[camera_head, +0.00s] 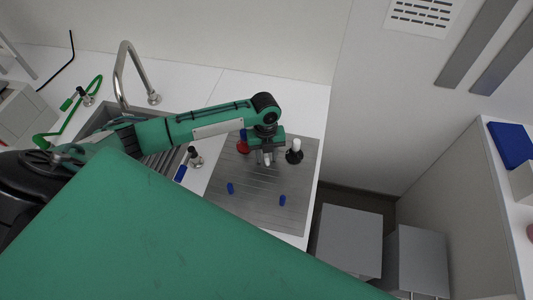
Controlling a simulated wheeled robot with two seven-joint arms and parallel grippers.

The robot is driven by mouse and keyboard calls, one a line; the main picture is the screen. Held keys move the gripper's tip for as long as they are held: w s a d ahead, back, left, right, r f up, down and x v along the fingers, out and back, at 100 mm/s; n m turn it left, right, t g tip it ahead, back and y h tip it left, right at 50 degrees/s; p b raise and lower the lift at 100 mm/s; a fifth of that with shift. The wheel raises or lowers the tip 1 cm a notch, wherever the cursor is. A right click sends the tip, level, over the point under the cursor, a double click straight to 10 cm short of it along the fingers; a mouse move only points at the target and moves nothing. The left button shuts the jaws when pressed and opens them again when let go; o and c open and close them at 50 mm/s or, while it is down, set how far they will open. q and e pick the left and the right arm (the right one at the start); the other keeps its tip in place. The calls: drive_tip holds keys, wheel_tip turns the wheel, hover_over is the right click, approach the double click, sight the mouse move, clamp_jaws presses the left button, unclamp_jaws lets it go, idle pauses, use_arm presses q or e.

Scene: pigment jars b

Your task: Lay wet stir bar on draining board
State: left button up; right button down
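The draining board (258,205) is a grey ribbed panel set in the white counter, right of the sink. Two small blue bars lie apart on it: one blue bar (230,188) towards its left side and another blue bar (282,200) towards its right. My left gripper (266,160) points down over the upper part of the board, between a red item and a black-and-white item. Its fingers are small in view, and I cannot tell whether they are open or hold anything. My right gripper is not in view.
A red item (243,147) and a black item with a white top (295,152) stand at the board's upper part. The sink (170,162) and its curved tap (122,72) are left. Grey boxes (349,240) stand below the counter's right edge.

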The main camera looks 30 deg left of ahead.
use_arm(q)
drive_tip(key=shift+r, duration=0.2)
drive_tip(key=shift+w+r+b, duration=0.1)
drive_tip(key=shift+r+b, duration=0.2)
drive_tip(key=shift+r, duration=0.05)
wheel_tip(320, 180, up, 11)
drive_tip(key=w+b, duration=0.1)
drive_tip(key=b, duration=0.2)
drive_tip(key=shift+a, duration=0.45)
